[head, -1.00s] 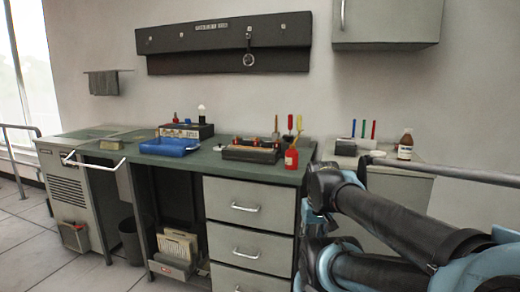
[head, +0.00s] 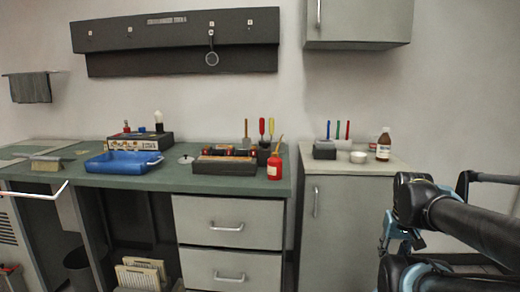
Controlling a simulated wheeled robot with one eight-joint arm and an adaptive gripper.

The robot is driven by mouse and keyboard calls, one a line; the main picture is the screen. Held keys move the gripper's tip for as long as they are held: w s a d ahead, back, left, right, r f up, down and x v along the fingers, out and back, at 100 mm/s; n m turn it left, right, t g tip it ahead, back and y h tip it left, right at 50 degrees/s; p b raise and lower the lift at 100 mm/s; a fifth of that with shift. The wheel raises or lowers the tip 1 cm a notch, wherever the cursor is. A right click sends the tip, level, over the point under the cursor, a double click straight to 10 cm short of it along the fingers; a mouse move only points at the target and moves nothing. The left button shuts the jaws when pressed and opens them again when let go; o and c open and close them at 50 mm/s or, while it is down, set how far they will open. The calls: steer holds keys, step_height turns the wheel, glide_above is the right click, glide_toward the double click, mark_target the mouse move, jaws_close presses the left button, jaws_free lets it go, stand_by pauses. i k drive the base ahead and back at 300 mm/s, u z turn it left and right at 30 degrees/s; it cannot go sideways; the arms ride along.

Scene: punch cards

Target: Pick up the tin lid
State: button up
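A small round grey lid with a dark knob (head: 186,159) lies on the green workbench top (head: 160,181), between the blue tray and the dark parts rack. It looks like the tin lid, but it is small here. A small light-coloured round dish or tin (head: 383,152) and a flat round piece (head: 358,157) sit on the side cabinet at the right. My arm reaches in from the right edge, well away from the lid; I cannot make out my gripper's fingers.
The blue tray (head: 123,162), a dark rack (head: 225,166), a red bottle (head: 275,166) and a screwdriver holder (head: 264,153) crowd the bench. A brown bottle (head: 384,139) stands on the side cabinet (head: 340,210). Bare bench shows in front of the lid.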

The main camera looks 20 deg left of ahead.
mark_target(185, 160)
steer(key=z, duration=0.25)
steer(key=k, duration=1.7)
steer(key=u, duration=1.1)
steer(key=i, duration=1.75)
